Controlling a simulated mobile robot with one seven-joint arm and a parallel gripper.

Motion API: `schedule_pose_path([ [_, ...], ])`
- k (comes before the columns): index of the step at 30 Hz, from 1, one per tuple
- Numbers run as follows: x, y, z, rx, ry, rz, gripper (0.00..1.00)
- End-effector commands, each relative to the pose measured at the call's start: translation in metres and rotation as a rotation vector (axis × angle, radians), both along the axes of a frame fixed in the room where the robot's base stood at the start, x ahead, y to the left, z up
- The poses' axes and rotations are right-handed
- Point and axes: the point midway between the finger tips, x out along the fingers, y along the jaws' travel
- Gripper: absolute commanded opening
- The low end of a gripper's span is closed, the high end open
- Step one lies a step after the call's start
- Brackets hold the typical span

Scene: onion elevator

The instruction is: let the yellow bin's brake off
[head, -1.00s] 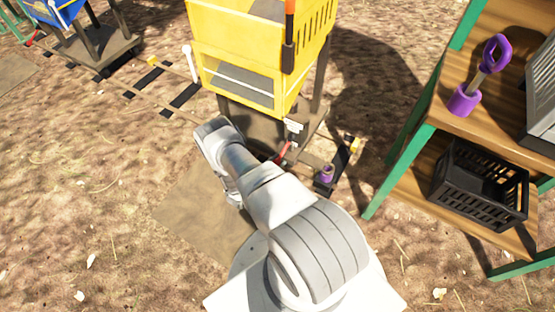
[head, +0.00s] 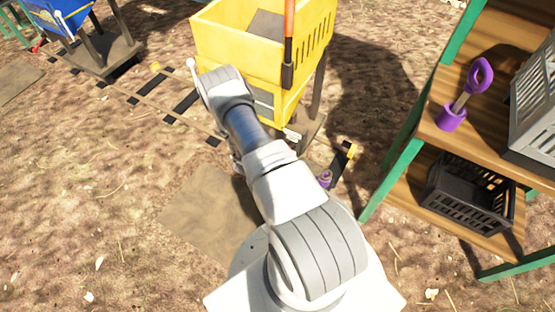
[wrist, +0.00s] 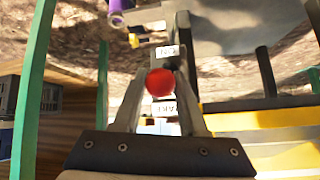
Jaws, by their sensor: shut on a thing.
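The yellow bin (head: 225,38) stands on its cart at the upper middle of the head view. Its yellow edge also shows at the right of the wrist view (wrist: 262,118). In the wrist view, a round red knob (wrist: 160,83) sits between the two fingers of my gripper (wrist: 161,88), which is shut on it. Small white labels show just above (wrist: 167,51) and below (wrist: 165,108) the knob, too small to read surely. In the head view my arm hides the gripper and the knob. Which position the brake is in cannot be told.
A wooden shelf with green posts (head: 405,145) stands at the right, holding a purple-handled tool (head: 466,95) and a black crate (head: 465,195). A blue bin (head: 55,15) stands at the upper left along the track. A small purple item (head: 325,179) is near the track end.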

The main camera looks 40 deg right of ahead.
Motion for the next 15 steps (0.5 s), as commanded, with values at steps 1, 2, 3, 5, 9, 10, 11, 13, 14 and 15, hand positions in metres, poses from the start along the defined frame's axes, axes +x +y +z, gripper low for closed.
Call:
schedule_pose_path([
  [1,0.0014,-0.004,0.0035,-0.01,-0.004,-0.001,0.0],
  [2,0.0015,-0.0042,0.0038,-0.01,-0.004,-0.001,0.0],
  [3,0.0016,-0.0044,0.004,-0.01,-0.005,-0.002,0.0],
  [5,0.0018,-0.0047,0.0043,-0.011,-0.005,-0.002,0.0],
  [9,0.002,-0.0053,0.0046,-0.013,-0.006,-0.002,0.0],
  [10,0.0021,-0.0053,0.0047,-0.013,-0.006,-0.002,0.0],
  [11,0.0022,-0.0054,0.0047,-0.013,-0.006,-0.002,0.0],
  [13,0.0023,-0.0057,0.0049,-0.014,-0.006,-0.002,0.0],
  [14,0.0023,-0.0058,0.0049,-0.014,-0.006,-0.002,0.44],
  [15,0.0024,-0.0057,0.0049,-0.014,-0.007,-0.001,0.52],
])
